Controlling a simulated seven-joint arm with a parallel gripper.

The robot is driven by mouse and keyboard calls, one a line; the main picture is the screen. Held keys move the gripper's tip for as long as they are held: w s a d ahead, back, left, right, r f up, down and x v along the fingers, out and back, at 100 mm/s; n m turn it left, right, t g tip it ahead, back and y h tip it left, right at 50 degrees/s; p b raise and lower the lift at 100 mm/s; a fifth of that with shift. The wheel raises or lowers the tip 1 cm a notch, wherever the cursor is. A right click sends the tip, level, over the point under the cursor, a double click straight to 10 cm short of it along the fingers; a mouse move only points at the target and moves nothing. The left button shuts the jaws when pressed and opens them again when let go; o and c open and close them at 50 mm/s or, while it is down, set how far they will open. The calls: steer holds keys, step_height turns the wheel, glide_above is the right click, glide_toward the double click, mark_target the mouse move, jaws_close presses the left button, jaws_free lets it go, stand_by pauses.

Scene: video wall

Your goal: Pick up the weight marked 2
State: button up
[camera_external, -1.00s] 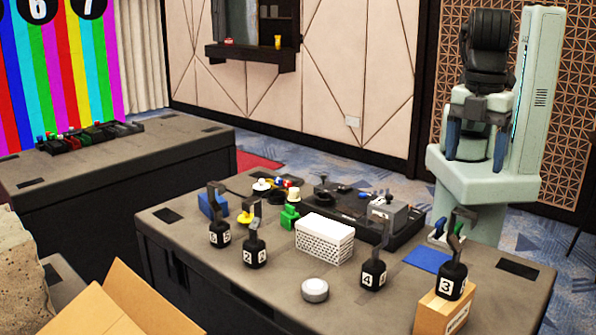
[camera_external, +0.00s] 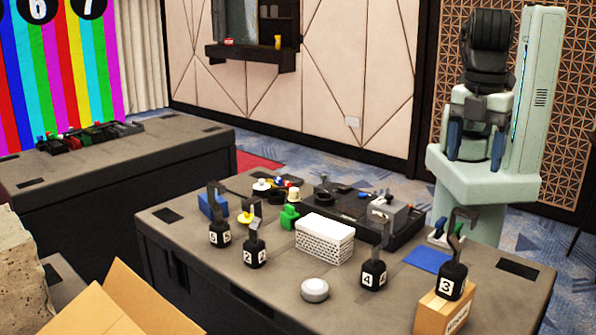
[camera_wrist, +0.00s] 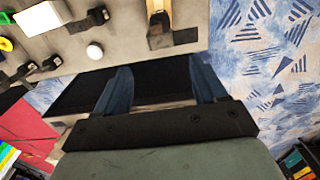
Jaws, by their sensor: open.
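The weight marked 2 (camera_external: 255,251) is a black weight with a tall hooked handle and white number labels. It stands upright on the near left part of the grey table in the external view, just right of the weight marked 5 (camera_external: 220,235). My gripper (camera_external: 476,142) is at the far right, beyond the table and well away from the weight. Its two blue fingers are apart with nothing between them. In the wrist view, my gripper (camera_wrist: 161,75) is also open and empty. Dark weights show at the upper left there, but their numbers are unreadable.
The weight marked 4 (camera_external: 373,273) stands right of a white perforated box (camera_external: 324,240) and a round white puck (camera_external: 315,290). The weight marked 3 (camera_external: 452,281) stands on a wooden block (camera_external: 441,313). An open cardboard box (camera_external: 120,305) is in front.

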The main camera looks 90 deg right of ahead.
steer(key=shift+c, duration=1)
